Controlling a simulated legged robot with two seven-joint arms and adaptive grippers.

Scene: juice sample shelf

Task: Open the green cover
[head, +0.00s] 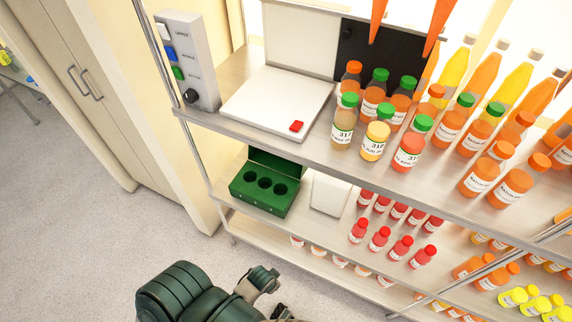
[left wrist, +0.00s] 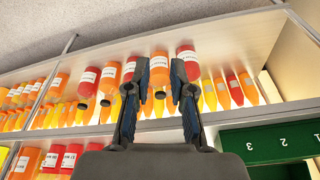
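A green box (head: 262,204) with three round holes in its top stands on the lower shelf in the head view. A darker green panel, seemingly its cover (head: 277,159), stands raised at its back edge; its hinge is not clear. In the left wrist view a green part of the box with numbers (left wrist: 268,142) shows at the lower right. My left gripper (left wrist: 160,78) is open and empty in that view, with the green part to its right. In the head view my left arm is at the bottom, in front of the shelf, its gripper mostly cut off. My right gripper is not seen.
A white block (head: 328,195) stands right of the green box, with red-capped bottles (head: 380,238) beyond. The upper shelf (head: 245,124) overhangs the box and carries a white scale (head: 275,98), a button panel (head: 188,60) and several juice bottles (head: 376,140). A metal post stands at the left.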

